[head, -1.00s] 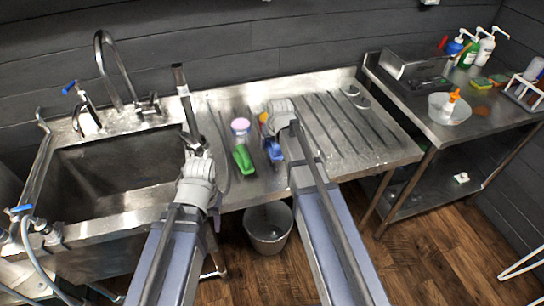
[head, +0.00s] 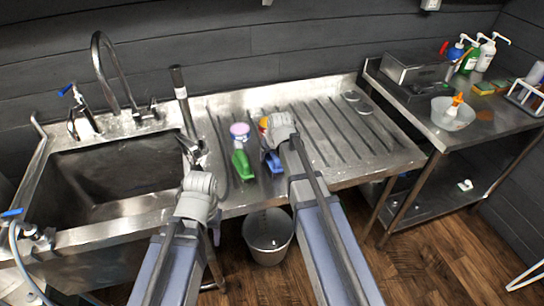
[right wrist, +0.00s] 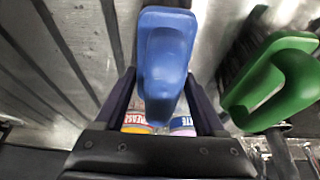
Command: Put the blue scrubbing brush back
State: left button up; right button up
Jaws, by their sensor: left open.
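The blue scrubbing brush (head: 273,162) is at the front of the ribbed drainboard, right of the green brush (head: 241,164). In the right wrist view the blue brush (right wrist: 165,60) fills the space between the two fingers of my right gripper (right wrist: 162,80), which press against its sides. The green brush (right wrist: 275,85) lies to the right there, apart from the gripper. In the head view my right gripper (head: 273,142) is partly hidden by its own wrist. My left gripper (head: 192,148) is open and empty near the sink's right edge.
The steel sink (head: 100,180) is at the left. A dark-topped pole (head: 180,90) rises behind my left gripper. A pink-topped container (head: 239,130) stands behind the green brush. A bucket (head: 268,240) is below.

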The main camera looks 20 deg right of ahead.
jog(key=o, duration=0.4)
jog(key=shift+c, duration=0.2)
jog(key=shift+r, duration=0.2)
jog(key=p+v, duration=1.1)
jog(key=v, duration=0.1)
jog(key=s+a+n+g, duration=0.1)
jog(key=s+a+g, duration=0.1)
jog(key=s+a, duration=0.4)
jog(key=s+a+f+n+g+h, duration=0.1)
jog(key=s+a, duration=0.6)
jog(key=s, duration=0.7)
jog(key=shift+s+a+f+n+g, duration=0.15)
jog(key=shift+s+f+n+g, duration=0.15)
jog(key=shift+n+g, duration=0.5)
